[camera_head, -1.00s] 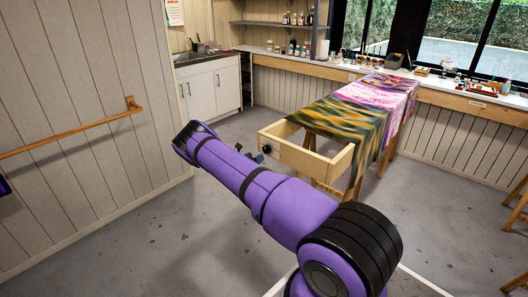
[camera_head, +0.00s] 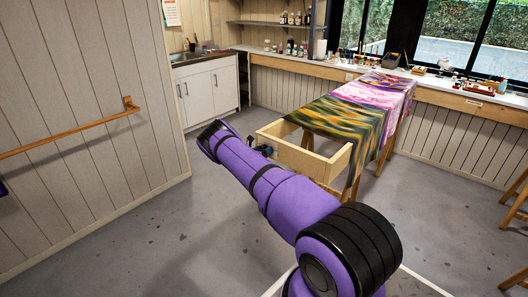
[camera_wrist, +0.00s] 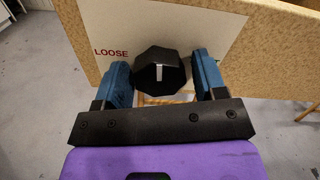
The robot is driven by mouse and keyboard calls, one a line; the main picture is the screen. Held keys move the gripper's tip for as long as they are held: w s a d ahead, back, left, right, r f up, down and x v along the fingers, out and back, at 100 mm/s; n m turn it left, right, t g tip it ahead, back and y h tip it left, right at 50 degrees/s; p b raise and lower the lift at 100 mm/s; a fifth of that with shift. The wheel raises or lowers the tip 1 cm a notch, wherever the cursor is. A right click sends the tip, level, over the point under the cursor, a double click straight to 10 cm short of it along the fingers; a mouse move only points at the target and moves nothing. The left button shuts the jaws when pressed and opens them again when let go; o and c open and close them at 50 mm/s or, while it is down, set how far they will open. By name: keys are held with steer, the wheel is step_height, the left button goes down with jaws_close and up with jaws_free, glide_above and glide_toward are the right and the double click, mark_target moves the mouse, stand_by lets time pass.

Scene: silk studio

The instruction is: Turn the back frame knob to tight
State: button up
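The wooden frame (camera_head: 281,152) carries a painted silk cloth (camera_head: 345,117) and stands on trestle legs. In the wrist view the black faceted knob (camera_wrist: 160,73) sits on a white plate (camera_wrist: 205,32) on the frame's board, with a white mark on its face. My gripper (camera_wrist: 163,85) is open, with one blue finger on each side of the knob and a visible gap on both sides. In the head view, my gripper (camera_head: 262,150) is at the frame's near end.
A rail (camera_head: 70,131) runs along the left wall. A sink cabinet (camera_head: 210,90) stands at the back left. A long counter (camera_head: 440,92) with bottles and jars runs under the windows. The grey floor around the frame is mostly clear.

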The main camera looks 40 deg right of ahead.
steer(key=c, duration=0.7)
steer(key=shift+o, duration=0.2)
steer(key=shift+m, duration=0.4)
steer(key=m, duration=0.3)
steer(key=shift+w, duration=0.1)
steer(key=m, duration=0.4)
steer(key=shift+m, duration=0.3)
steer(key=m, duration=0.6)
steer(key=shift+w, duration=0.1)
steer(key=m, duration=0.5)
steer(key=shift+r+m, duration=0.15)
steer(key=shift+m, duration=0.25)
